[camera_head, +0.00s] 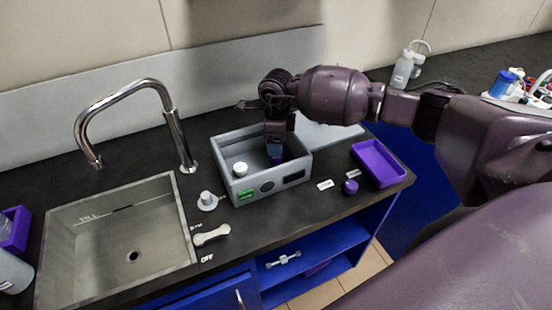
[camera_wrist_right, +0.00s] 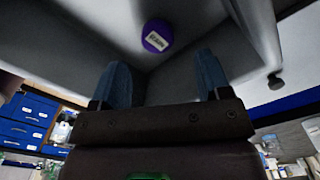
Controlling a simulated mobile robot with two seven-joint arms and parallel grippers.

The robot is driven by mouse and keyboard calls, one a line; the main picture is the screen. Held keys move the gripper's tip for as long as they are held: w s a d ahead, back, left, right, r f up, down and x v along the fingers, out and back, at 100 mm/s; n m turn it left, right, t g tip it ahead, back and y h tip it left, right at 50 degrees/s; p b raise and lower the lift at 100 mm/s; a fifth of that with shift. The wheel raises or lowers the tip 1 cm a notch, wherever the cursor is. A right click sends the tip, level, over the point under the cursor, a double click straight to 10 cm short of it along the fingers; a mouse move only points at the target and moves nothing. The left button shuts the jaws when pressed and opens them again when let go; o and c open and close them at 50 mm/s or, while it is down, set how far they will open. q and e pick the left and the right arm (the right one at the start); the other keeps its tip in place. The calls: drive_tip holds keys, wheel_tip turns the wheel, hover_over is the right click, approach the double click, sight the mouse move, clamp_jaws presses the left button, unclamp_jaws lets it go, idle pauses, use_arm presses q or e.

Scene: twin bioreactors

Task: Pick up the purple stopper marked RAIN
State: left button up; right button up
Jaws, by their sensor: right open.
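A purple stopper (camera_wrist_right: 157,36) with a white label lies inside the grey box (camera_head: 236,189); the label's lettering is too small to read surely. In the head view only a little purple (camera_head: 278,161) shows beside my fingers. My right gripper (camera_head: 274,152) reaches down into the box from above. In the wrist view the right gripper (camera_wrist_right: 161,64) has its blue fingers apart, with the stopper beyond their tips and nothing between them. Another purple stopper (camera_head: 350,187) stands on the counter in front of the purple tray (camera_head: 384,180). My left gripper is not in view.
A white round piece (camera_head: 240,169) is in the box's left part. The box walls stand close around my right gripper. A sink (camera_head: 120,215) with a tall faucet (camera_head: 177,135) is at the left.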

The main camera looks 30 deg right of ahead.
sight(276, 160)
drive_tip(key=shift+s+a+f, duration=0.1)
drive_tip(key=shift+a+f, duration=0.05)
drive_tip(key=shift+f, duration=2.55)
drive_tip(key=c, duration=1)
